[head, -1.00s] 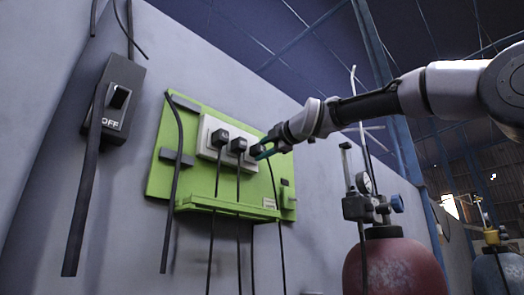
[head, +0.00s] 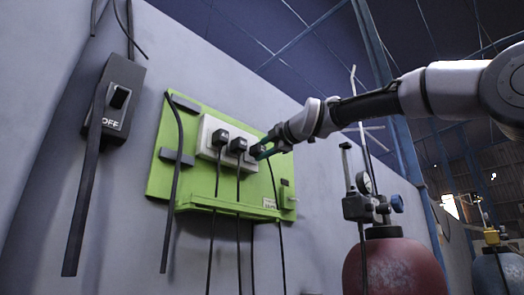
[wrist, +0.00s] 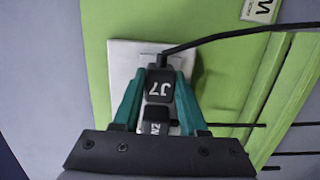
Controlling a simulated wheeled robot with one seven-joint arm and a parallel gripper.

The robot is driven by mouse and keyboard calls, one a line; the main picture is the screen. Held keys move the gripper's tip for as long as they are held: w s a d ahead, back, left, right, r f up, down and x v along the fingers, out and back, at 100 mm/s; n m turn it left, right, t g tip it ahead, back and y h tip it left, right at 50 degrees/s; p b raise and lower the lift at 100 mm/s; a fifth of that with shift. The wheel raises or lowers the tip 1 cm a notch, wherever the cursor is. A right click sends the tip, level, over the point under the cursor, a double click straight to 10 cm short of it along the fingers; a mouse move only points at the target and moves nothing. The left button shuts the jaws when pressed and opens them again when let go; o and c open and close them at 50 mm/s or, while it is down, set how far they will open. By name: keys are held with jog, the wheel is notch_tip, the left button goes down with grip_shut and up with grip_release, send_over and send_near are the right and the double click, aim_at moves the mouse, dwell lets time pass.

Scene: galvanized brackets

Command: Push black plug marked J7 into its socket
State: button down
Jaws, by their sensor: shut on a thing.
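The black plug marked J7 (wrist: 159,86) is between the teal fingers of my gripper (wrist: 160,78) in the wrist view, with its label upside down. My gripper is shut on it. Its cable runs off to the right. The plug is at the face of the white socket strip (wrist: 124,58); I cannot tell how far in it sits. In the head view my gripper (head: 259,151) is at the right end of the strip (head: 207,136) and mostly hides the plug. Its socket is hidden.
Two other black plugs (head: 220,138) (head: 238,146) sit in the strip beside my gripper. The green board (head: 160,183) has a ledge with cables hanging past it. A switch box marked OFF (head: 115,100) is at left. A red cylinder (head: 393,268) stands at lower right.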

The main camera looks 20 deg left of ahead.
jog(key=shift+w+a, duration=0.25)
jog(key=shift+a, duration=0.25)
dwell(0.8)
jog(key=shift+c, duration=1.8)
grip_release()
jog(key=v, duration=1)
jog(key=shift+s+d, duration=0.2)
jog(key=shift+d, duration=0.1)
